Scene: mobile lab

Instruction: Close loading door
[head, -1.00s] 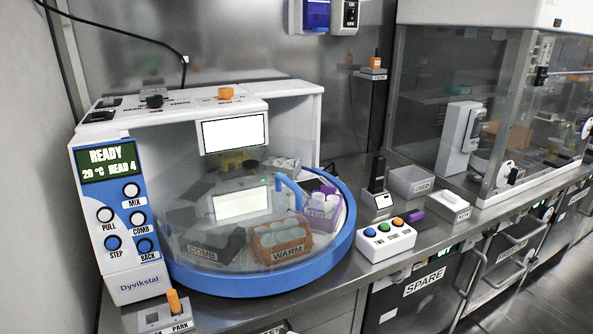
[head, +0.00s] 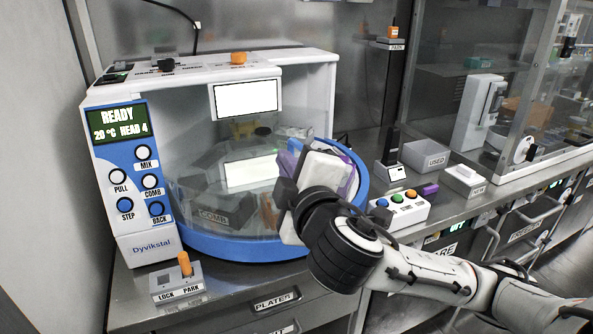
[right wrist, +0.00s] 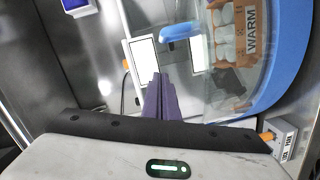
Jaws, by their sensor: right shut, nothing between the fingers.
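The loading door is the clear curved cover (head: 205,165) on the front of the white and blue machine. Its blue handle (head: 294,146) is partly hidden behind my right gripper (head: 287,162) in the head view. In the right wrist view the handle (right wrist: 181,32) stands out from the clear panel, to the upper right of my purple fingertips (right wrist: 157,76). The fingers are shut and empty, close to the handle; a gap shows between them in the wrist view. How far the door stands open I cannot tell. My left gripper is not in view.
Inside are a COMB block (head: 212,217) and an orange WARM rack (right wrist: 235,28). A blue rim (head: 235,246) runs around the front. A LOCK/PARK switch box (head: 178,282) is at front left, a coloured button box (head: 400,209) at right. A USED bin (head: 427,156) stands behind.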

